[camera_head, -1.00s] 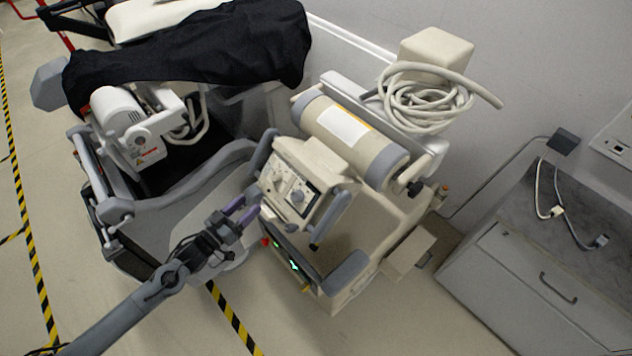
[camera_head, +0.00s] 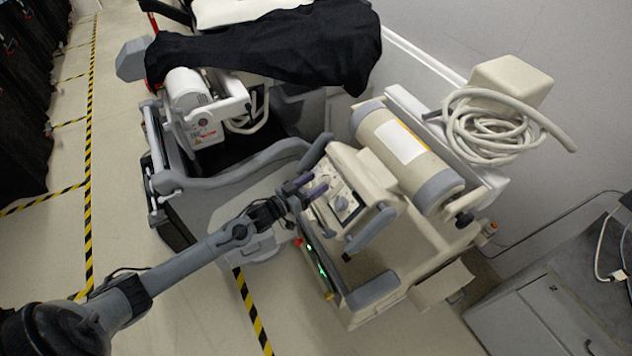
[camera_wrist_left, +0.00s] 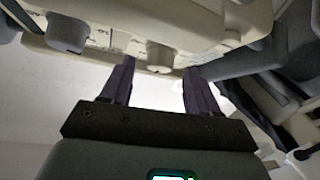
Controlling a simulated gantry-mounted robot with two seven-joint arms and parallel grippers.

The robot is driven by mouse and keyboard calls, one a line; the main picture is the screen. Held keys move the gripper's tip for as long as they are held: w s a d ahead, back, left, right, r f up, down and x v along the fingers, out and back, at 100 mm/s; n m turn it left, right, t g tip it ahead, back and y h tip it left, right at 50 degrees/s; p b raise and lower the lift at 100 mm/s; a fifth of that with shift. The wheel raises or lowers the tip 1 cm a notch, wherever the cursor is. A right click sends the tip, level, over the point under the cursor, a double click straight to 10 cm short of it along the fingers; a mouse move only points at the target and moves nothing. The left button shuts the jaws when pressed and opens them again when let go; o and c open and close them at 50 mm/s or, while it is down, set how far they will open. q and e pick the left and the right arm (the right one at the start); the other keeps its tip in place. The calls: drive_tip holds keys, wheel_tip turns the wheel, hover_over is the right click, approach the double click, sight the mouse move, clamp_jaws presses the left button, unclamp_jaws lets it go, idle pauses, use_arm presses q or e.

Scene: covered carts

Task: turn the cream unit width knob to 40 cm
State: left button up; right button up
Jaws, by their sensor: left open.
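The cream unit (camera_head: 440,265) stands right of centre in the head view, with a control panel (camera_head: 335,185) on its near left side. A pale round knob (camera_head: 342,203) shows on the panel; its scale and setting are too small to read. My left gripper (camera_head: 312,188) is open in front of the panel's left part and hides some of it. In the left wrist view, the two purple fingers of my left gripper (camera_wrist_left: 158,75) stand apart. My right gripper is out of view.
A grey handle (camera_head: 371,230) juts out right of the panel. A coiled cream cable (camera_head: 490,135) lies on the unit's top. Left stands another cart (camera_head: 215,205), partly under a black cover (camera_head: 265,50). A grey cabinet (camera_head: 540,315) stands at lower right.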

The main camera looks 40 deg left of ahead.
use_arm(q)
drive_tip(key=shift+w+d, duration=0.15)
drive_tip(key=shift+w, duration=0.4)
drive_tip(key=c, duration=1)
drive_tip(key=shift+c, duration=0.2)
